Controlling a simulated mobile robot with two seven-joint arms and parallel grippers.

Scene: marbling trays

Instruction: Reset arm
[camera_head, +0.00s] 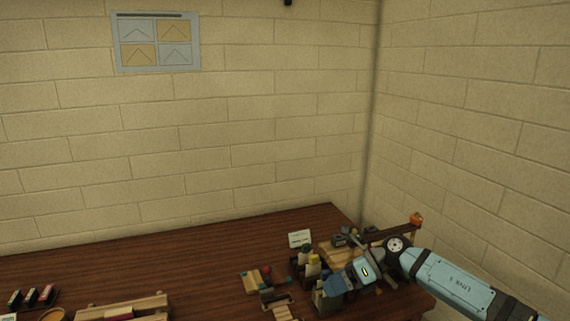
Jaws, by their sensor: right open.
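My right arm comes in from the lower right in the head view, a light blue link with dark joints. Its gripper (328,292) is over the right part of the wooden table, close to a cluster of small items. The gripper is open, and its fingers are small and partly lost against the items behind. I cannot tell whether it touches any of them. My left gripper is not in view.
The brown table (190,262) has free room in its middle and back left. Small blocks (258,281) and a white card (300,238) stand near my right gripper. Wooden trays (122,308) and small bottles (31,297) are at the lower left. Block walls (250,130) close the back and right.

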